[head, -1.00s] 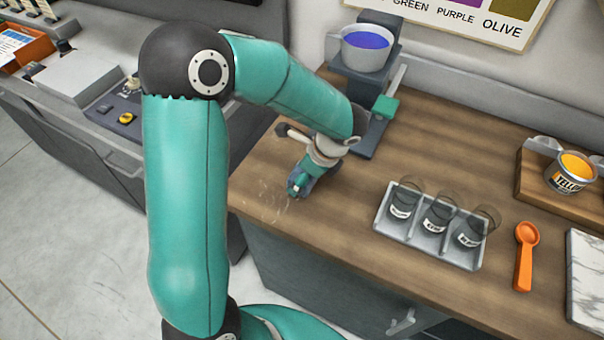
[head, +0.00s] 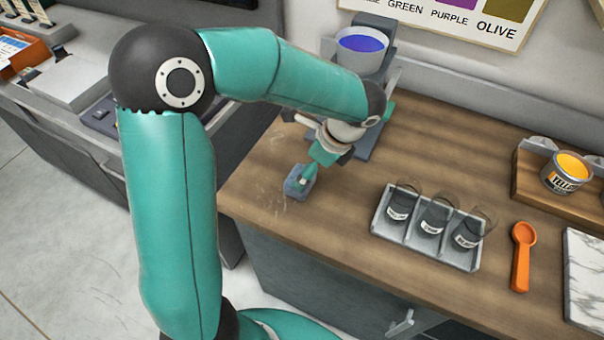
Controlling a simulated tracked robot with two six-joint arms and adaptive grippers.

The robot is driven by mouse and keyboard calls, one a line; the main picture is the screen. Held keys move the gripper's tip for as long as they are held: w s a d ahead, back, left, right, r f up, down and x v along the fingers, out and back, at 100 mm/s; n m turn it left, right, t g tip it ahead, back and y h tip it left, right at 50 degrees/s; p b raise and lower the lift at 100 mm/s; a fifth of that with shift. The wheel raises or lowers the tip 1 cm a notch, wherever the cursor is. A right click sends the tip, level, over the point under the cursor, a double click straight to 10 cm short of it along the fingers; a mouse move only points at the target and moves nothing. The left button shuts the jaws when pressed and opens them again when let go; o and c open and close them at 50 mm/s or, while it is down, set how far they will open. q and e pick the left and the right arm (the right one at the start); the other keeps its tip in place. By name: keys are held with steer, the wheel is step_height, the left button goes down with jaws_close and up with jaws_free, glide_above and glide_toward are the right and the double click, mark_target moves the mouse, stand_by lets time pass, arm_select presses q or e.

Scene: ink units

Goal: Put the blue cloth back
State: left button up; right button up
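The blue cloth (head: 293,188) shows as a small grey-blue pad over the wooden worktop (head: 345,225), near its front left edge. My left gripper (head: 304,180) points down at it, with its fingertips closed on the pad. Whether the pad touches the wood is hard to tell. Faint pale streaks (head: 277,207) mark the wood just in front of the cloth. My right gripper is out of view.
A grey tray (head: 420,246) with several dark labelled glasses stands right of the cloth. Beyond it lie an orange scoop (head: 522,258) and a yellow tin (head: 566,175) on a wooden stand. A pot of blue ink (head: 361,52) stands behind my arm.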

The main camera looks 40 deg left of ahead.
arm_select(q)
steer(key=v, duration=0.5)
steer(key=shift+r, duration=0.25)
